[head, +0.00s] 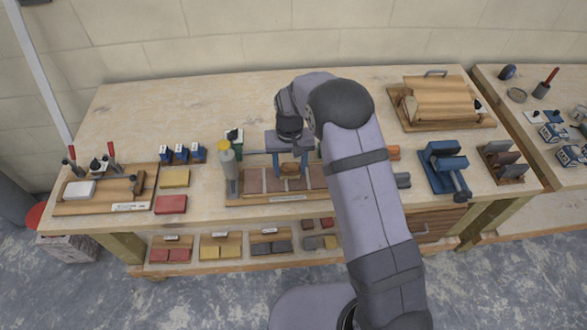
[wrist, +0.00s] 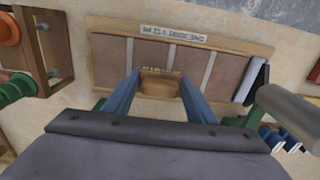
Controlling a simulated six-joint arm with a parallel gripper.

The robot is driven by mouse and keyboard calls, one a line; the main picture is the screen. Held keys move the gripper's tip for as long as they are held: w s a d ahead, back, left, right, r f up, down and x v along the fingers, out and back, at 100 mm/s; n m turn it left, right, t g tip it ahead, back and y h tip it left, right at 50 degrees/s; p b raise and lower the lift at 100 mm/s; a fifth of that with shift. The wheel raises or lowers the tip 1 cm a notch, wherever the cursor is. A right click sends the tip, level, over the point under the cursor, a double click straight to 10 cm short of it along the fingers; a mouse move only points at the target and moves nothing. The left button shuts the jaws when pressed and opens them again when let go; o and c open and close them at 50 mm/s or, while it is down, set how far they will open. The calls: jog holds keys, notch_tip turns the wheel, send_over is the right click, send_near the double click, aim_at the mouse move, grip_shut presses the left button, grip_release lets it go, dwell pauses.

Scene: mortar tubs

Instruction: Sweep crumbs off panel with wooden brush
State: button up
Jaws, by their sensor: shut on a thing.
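My gripper (head: 290,172) is over the middle of the panel (head: 252,183), a wooden-framed board of reddish-brown tiles with pale joints. Its blue fingers are shut on the wooden brush (head: 291,169), a small brown block. In the wrist view the brush (wrist: 160,86) sits between the two fingertips (wrist: 160,84), over the panel (wrist: 107,62). Whether the brush touches the tiles I cannot tell. I cannot make out separate crumbs. My arm hides the panel's right end in the head view.
A grey bottle with a yellowish top (head: 227,162) stands at the panel's left end. Yellow (head: 175,177) and red (head: 171,204) blocks lie further left. The bench behind, at left, is clear.

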jog(key=d, duration=0.7)
jog(key=shift+s+d, duration=0.1)
jog(key=shift+d, duration=0.05)
notch_tip(320, 180, up, 8)
jog(key=p, duration=0.5)
jog(key=shift+p, duration=0.35)
jog(key=shift+w, duration=0.2)
